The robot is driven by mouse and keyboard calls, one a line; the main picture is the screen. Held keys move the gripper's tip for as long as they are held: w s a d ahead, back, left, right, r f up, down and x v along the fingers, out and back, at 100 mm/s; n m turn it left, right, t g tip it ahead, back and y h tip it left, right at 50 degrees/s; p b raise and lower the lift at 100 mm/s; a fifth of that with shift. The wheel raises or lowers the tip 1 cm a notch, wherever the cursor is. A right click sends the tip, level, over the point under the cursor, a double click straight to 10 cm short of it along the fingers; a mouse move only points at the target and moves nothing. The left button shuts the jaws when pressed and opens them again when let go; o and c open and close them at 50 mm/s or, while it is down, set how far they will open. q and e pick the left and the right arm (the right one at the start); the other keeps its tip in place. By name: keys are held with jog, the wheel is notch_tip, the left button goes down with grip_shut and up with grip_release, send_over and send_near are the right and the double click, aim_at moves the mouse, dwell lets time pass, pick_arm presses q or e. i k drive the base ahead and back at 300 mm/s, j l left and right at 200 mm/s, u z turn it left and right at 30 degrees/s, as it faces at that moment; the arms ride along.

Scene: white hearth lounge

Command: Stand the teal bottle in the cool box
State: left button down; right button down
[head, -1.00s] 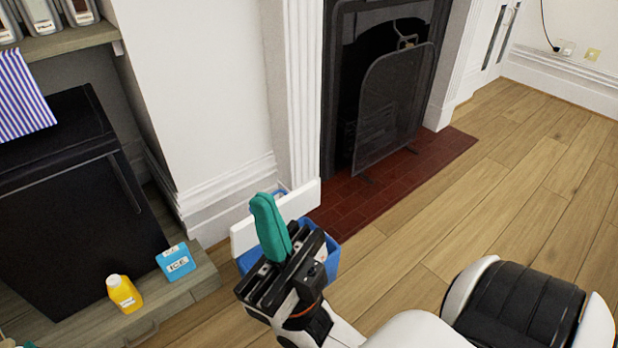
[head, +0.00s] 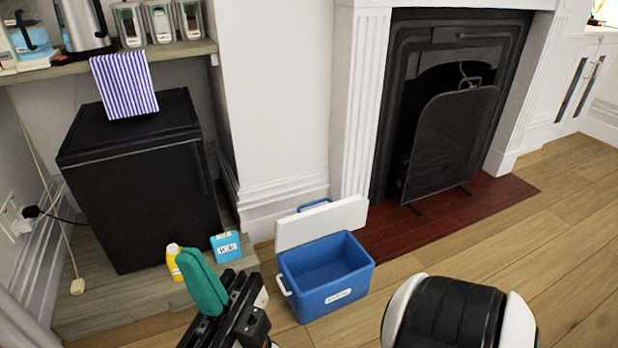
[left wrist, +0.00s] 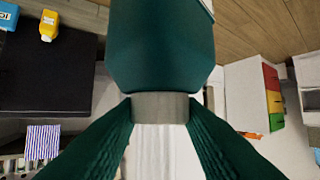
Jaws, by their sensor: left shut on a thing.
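The teal bottle (left wrist: 160,50) fills the top middle of the left wrist view, with a grey collar (left wrist: 160,107) below its body. The teal fingers of my left gripper (left wrist: 160,125) are shut on it at the collar. That gripper and the bottle are not in the head view. The blue cool box (head: 335,292) stands on the wood floor, open, its visible inside empty. Its white lid (head: 320,222) stands tilted behind it. My right gripper (head: 203,282) is left of the box in the head view, its teal fingers together and nothing visible between them.
A black fridge (head: 140,190) stands on a low wooden platform (head: 120,300). A blue ice pack (head: 226,246) and a yellow bottle (head: 173,262) are beside it. A fireplace with a mesh screen (head: 450,145) is behind the box. Floor to the right is clear.

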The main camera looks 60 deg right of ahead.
aim_at(304, 286)
jog(key=l+u, duration=0.15)
jog(key=l, duration=0.75)
jog(key=k+l+u, duration=0.1)
jog(key=l, duration=1.6)
jog(key=k+l, duration=0.15)
jog(key=l, duration=1.5)
